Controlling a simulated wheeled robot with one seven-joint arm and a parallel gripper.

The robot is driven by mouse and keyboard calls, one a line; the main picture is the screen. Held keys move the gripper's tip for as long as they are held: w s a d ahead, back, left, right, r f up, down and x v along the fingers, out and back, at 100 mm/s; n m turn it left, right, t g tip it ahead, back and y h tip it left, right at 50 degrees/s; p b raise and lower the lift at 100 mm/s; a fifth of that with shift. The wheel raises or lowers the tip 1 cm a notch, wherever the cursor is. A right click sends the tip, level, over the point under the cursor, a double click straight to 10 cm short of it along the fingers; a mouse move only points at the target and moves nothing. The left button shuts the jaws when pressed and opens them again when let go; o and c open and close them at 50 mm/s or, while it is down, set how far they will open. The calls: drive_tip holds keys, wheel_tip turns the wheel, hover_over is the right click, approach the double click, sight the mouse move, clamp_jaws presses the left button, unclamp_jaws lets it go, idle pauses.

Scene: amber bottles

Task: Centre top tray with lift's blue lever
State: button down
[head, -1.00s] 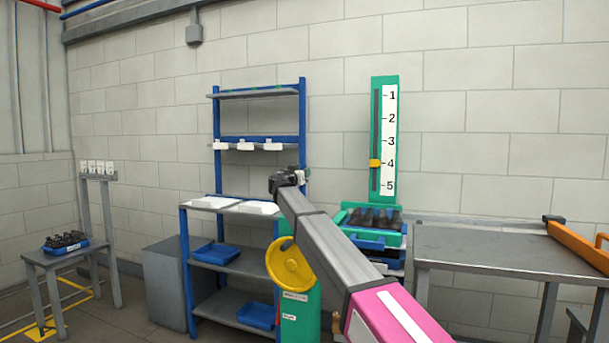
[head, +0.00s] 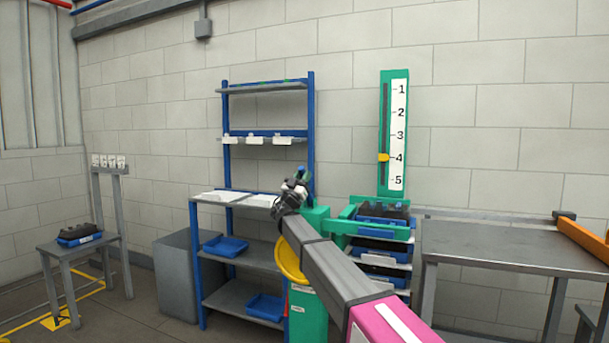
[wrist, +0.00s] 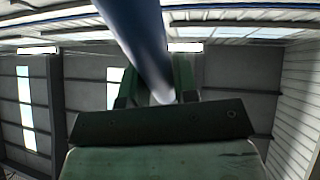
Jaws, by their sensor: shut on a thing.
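My gripper (head: 293,193) is shut on the blue lever (head: 301,172), whose tip sticks up above the jaws. In the wrist view the blue lever (wrist: 145,40) is a thick bar rising between two green uprights. The lift has a green post with a yellow handwheel (head: 289,262), partly behind my arm. The top tray (head: 375,221) is blue, holds dark bottles (head: 385,210) and tops a stack right of the post. My arm hides part of the lift.
A grey bench (head: 490,245) with an orange rail (head: 585,240) stands on the right. A blue rack (head: 196,265) with shelves and blue trays is left of the lift. A small table (head: 70,246) with another tray of bottles is far left.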

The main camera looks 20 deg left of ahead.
drive_tip(key=shift+s+f, duration=0.15)
idle(0.3)
drive_tip(key=c, duration=0.9)
unclamp_jaws()
drive_tip(key=shift+r, duration=0.4)
drive_tip(key=r, duration=0.4)
drive_tip(key=shift+s+a, duration=0.15)
drive_tip(key=shift+s, duration=0.25)
drive_tip(key=s+a+r, duration=0.1)
drive_tip(key=s+r, duration=0.1)
drive_tip(key=s, duration=0.1)
drive_tip(key=s+a+r, duration=0.2)
drive_tip(key=s, duration=0.1)
drive_tip(key=s+a+r, duration=0.1)
drive_tip(key=s+r, duration=0.1)
drive_tip(key=s, duration=0.1)
drive_tip(key=shift+s+a+r, duration=0.1)
drive_tip(key=shift+s+a, duration=0.05)
drive_tip(key=shift+s, duration=0.25)
drive_tip(key=shift+c, duration=0.2)
